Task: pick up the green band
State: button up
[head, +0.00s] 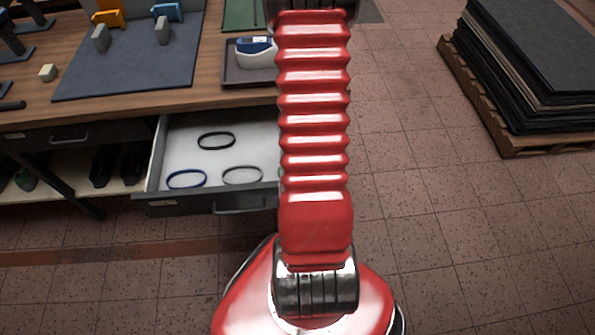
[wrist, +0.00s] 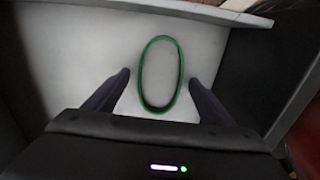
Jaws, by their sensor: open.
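The green band (wrist: 142,76) lies as an oval loop on the pale floor of the open drawer in the wrist view. My gripper (wrist: 159,77) is open, one finger to the left of the band and one to the right, with visible gaps on both sides. Nothing is between the fingers except the view of the band. Whether the fingertips are at the band's height I cannot tell.
The open drawer (head: 174,204) also holds a black band (head: 216,149), a blue band (head: 187,187) and a dark grey band (head: 242,183). The drawer's walls stand close around my gripper. The wooden bench (head: 120,108) is above; a pallet stack (head: 545,60) stands right, with clear floor between.

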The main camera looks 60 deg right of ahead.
jog(key=shift+c, duration=0.2)
jog(key=c, duration=1.1)
notch_tip(320, 180, up, 10)
dwell(0.4)
dwell(0.5)
